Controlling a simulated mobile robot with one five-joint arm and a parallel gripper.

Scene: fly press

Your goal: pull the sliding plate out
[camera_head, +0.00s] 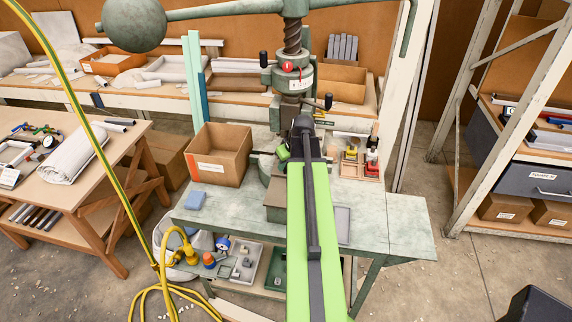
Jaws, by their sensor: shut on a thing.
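The green fly press (292,80) stands on the grey-green bench (240,222), its screw and ram above my arm. My green and black arm reaches up the middle of the view to the foot of the press. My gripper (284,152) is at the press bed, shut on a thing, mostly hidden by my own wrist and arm. I cannot make out the sliding plate clearly; my arm covers the place under the ram.
Small red and yellow items (371,160) and a grey flat piece (342,224) lie right of my arm. The bench's right end is clear. A yellow hose (92,135) hangs at left.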

